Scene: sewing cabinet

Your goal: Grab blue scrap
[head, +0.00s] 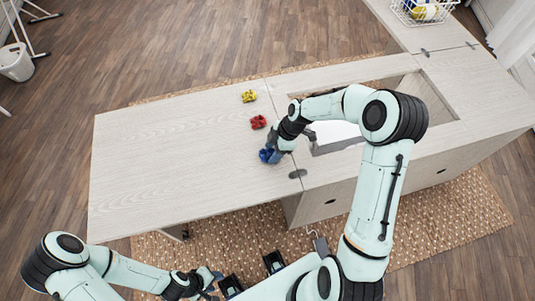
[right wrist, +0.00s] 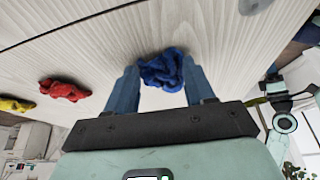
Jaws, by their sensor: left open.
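The blue scrap (head: 266,155) lies at the right end of the pale wooden tabletop, near the seam. My right gripper (head: 274,152) is over it, pointing down. In the right wrist view the crumpled blue scrap (right wrist: 162,70) sits between the two blue fingertips of this gripper (right wrist: 163,80), with a finger close on each side. I cannot tell whether the fingers press on it. My left gripper (head: 212,279) is open and empty, low in front of the table.
A red scrap (head: 258,122) and a yellow scrap (head: 249,96) lie behind the blue one. Right of the seam is a rectangular opening in the cabinet top (head: 440,105). The tabletop's left part (head: 150,160) is clear. A wire basket (head: 425,12) stands at the back right.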

